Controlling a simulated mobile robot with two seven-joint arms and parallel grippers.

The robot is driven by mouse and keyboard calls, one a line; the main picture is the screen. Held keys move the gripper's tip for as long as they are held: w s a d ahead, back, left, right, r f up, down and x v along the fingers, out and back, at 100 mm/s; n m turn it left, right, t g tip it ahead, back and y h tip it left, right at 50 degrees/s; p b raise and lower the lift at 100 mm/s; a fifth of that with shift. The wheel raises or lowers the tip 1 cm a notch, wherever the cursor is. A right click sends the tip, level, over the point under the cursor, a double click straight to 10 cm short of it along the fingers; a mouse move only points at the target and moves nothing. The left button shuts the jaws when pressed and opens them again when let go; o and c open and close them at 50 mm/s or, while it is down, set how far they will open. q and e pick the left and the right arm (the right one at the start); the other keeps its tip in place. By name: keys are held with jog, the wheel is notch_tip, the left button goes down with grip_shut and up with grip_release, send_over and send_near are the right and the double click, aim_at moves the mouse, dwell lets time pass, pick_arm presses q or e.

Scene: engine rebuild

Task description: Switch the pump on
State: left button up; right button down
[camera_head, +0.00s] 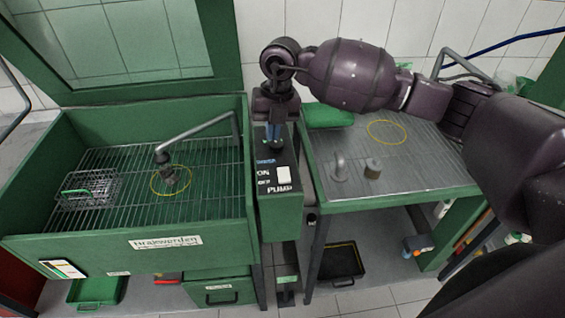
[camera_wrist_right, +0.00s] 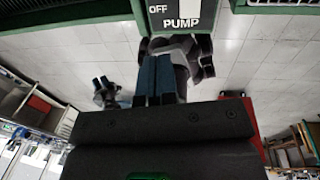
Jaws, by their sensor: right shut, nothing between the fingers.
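The pump control box (camera_head: 267,205) is green with a dark sloped top, between the wash basin and the side table. Its top carries ON, OFF and PUMP lettering and a white rocker switch (camera_head: 284,175). Which way the rocker is tipped is too small to tell. My right gripper (camera_head: 273,141) points down over the back part of the box, behind the switch and apart from it. Its blue fingers are shut and empty. In the right wrist view the fingers (camera_wrist_right: 157,58) lie below the OFF and PUMP lettering, with part of the switch (camera_wrist_right: 190,7) at the top edge.
The green basin (camera_head: 130,235) at left has a grate, a wire basket (camera_head: 88,188), a bent spout (camera_head: 195,133) and a raised lid (camera_head: 228,60). The metal side table (camera_head: 420,175) at right holds a small cylindrical part (camera_head: 373,168) and a hooked metal part (camera_head: 339,168).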

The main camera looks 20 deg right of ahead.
aim_at(282, 169)
jog(key=d, duration=0.1)
jog(key=w+d+r+h, duration=0.1)
jog(key=d, duration=0.1)
jog(key=shift+w+r+m+h, duration=0.1)
jog(key=shift+r+m+h, duration=0.1)
jog(key=shift+m+h, duration=0.15)
notch_tip(282, 169, down, 13)
jog(key=shift+r+p, duration=0.1)
jog(key=shift+p, duration=0.65)
jog(key=shift+f, duration=0.65)
